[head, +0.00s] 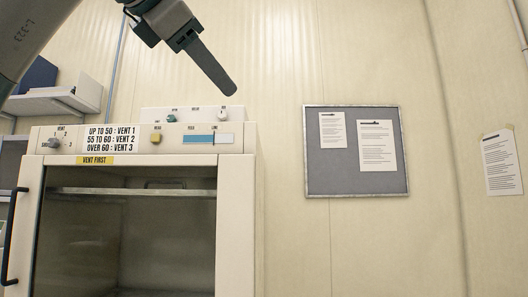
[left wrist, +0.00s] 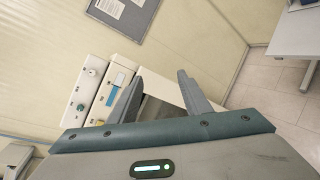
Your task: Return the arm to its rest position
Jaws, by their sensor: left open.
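My left gripper (head: 212,68) is at the top of the head view, raised above the testing cabinet (head: 236,225). In the left wrist view my left gripper (left wrist: 158,95) shows two fingers spread apart with nothing between them. The gripper is apart from the cabinet in the head view. My right gripper is in neither view.
A grey notice board (head: 328,178) with papers hangs on the wall, and a paper sheet (head: 501,162) is at far right. A white shelf (head: 60,100) is at left. A table (left wrist: 300,38) stands at the right of the left wrist view, over tiled floor.

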